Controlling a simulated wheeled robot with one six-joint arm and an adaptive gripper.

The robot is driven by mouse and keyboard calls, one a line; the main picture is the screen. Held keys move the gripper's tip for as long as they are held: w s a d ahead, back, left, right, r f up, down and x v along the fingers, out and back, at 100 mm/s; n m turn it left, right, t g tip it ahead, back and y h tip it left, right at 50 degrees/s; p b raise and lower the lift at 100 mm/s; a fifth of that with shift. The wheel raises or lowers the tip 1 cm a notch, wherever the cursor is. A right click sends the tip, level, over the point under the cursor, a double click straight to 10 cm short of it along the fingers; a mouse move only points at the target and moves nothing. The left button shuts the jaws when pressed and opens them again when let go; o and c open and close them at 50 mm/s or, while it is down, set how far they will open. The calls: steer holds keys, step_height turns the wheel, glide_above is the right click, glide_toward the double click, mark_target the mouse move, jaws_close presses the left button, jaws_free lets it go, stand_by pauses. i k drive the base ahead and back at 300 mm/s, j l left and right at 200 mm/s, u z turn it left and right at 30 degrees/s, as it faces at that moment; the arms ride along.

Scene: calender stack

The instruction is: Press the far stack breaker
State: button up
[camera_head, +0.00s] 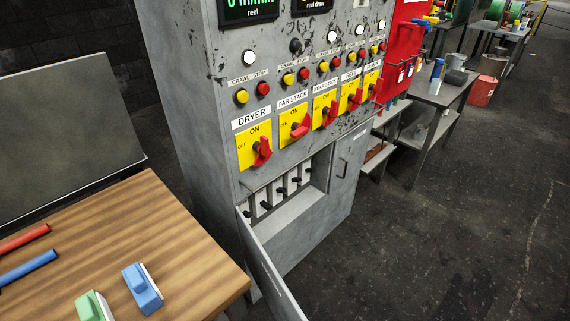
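A grey scuffed control cabinet (185,95) stands in the middle. A yellow panel with a red rotary handle, the far stack switch (298,129), sits under a "FAR STACK" label (292,103), second from the left in its row. Below the row, an open compartment holds several breakers with black toggles, among them the leftmost (247,214) and the second from the left (265,205). No label on these breakers is readable, so I cannot tell which one is the far stack breaker. My gripper is not in view.
The compartment door (268,262) hangs open toward the front. A wooden table (130,235) at left carries a blue block (142,288), a green block (93,307) and red and blue rods. A red panel (402,45) and benches stand at right. The dark floor (450,240) is clear.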

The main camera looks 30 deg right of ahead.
mark_target(265, 205)
steer(key=i+l, duration=0.25)
steer(key=i, duration=0.15)
steer(key=i+l+z, duration=0.1)
steer(key=i+l, duration=0.2)
steer(key=i, duration=0.1)
